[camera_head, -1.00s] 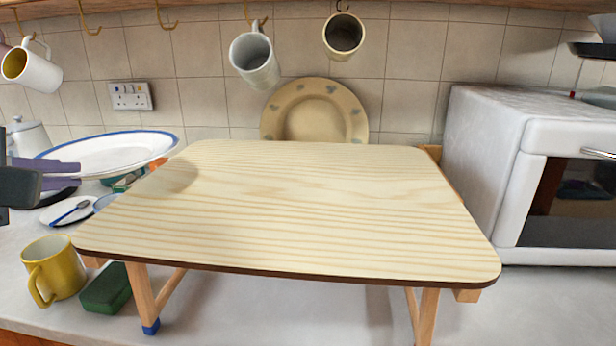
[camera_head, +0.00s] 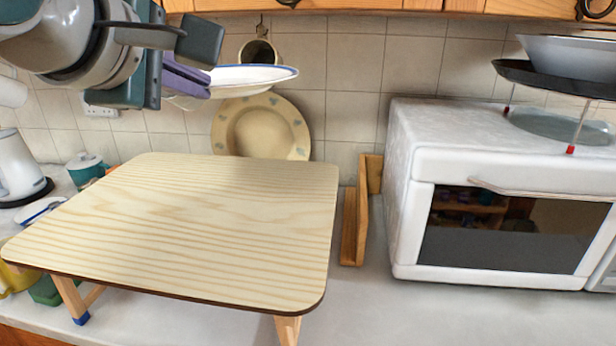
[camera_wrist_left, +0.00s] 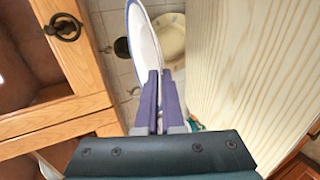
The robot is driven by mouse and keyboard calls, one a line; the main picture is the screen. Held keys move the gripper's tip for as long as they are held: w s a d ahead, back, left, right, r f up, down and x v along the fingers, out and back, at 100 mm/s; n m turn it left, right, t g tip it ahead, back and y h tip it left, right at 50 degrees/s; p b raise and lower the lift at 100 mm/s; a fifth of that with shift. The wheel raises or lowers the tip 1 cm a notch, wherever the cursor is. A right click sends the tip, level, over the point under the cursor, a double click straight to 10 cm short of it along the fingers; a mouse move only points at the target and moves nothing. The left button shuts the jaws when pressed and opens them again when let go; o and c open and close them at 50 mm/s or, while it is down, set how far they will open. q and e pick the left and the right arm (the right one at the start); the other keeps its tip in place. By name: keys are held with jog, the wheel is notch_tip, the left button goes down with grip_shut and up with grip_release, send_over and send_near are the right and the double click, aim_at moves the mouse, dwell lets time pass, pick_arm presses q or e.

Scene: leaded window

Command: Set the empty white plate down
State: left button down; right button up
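The white plate (camera_head: 250,75) with a blue rim is held nearly level in the air, above the pale wooden table's far side in the head view. Nothing shows on it. My left gripper (camera_head: 207,82) comes in from the upper left, its purple fingers shut on the plate's left edge. In the left wrist view the plate (camera_wrist_left: 143,38) is seen almost edge-on, running out from between the fingers (camera_wrist_left: 159,75). My right gripper is in neither view.
The small wooden table (camera_head: 190,225) has a bare top. A cream plate (camera_head: 261,128) leans on the tiles behind it. A wooden rack (camera_head: 358,215) and a white microwave (camera_head: 480,190) stand to the right; a bowl (camera_head: 575,55) is on a stand. A mug (camera_head: 259,52) hangs above.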

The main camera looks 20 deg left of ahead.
aim_at(221, 247)
pick_arm(q)
notch_tip(221, 247, down, 19)
jog(key=shift+f+b, duration=0.1)
jog(key=shift+b, duration=1.15)
jog(key=shift+f, duration=0.15)
jog(key=c, duration=1.4)
grip_release()
jog(key=shift+c, duration=0.2)
jog(key=shift+o, duration=0.6)
